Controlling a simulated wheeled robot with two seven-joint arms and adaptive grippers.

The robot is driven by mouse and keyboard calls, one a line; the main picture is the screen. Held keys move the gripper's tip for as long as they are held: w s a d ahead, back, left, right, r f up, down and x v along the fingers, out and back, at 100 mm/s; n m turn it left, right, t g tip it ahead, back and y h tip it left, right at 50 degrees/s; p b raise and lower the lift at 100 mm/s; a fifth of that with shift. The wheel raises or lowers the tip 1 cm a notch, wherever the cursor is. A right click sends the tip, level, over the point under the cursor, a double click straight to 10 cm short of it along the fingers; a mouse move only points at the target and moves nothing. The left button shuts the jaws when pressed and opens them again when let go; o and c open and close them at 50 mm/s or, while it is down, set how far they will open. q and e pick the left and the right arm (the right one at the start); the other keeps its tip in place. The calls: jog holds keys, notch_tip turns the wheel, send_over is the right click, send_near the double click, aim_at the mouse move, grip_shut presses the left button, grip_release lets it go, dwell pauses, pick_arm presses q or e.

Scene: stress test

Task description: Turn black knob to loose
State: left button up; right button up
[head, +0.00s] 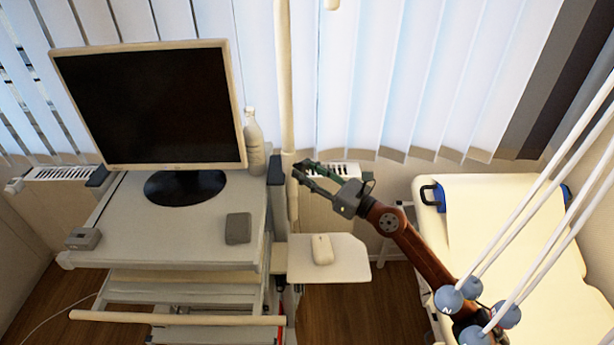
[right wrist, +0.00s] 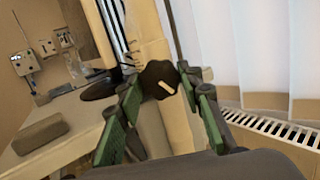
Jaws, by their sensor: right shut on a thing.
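The black knob (right wrist: 158,80) shows in the right wrist view. It is dark, with lobed edges and a pale bar mark that lies tilted across its face. It sits on a cream upright pole (right wrist: 142,32). My right gripper (head: 300,170) reaches in from the right to the pole (head: 286,80) in the head view. Its green-padded fingers (right wrist: 159,76) stand on both sides of the knob and are shut on it. The knob cannot be made out in the head view. My left gripper is not in view.
Left of the pole, a cart (head: 135,215) carries a monitor (head: 145,105), a bottle (head: 254,145) and a grey box (head: 238,228). A small shelf (head: 350,262) with a mouse (head: 322,249) is below my gripper. A bed (head: 500,215) stands right, blinds (head: 400,75) behind.

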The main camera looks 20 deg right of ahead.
jog(key=shift+f, duration=0.1)
dwell(0.4)
jog(key=o, duration=1.1)
jog(key=v, duration=1.2)
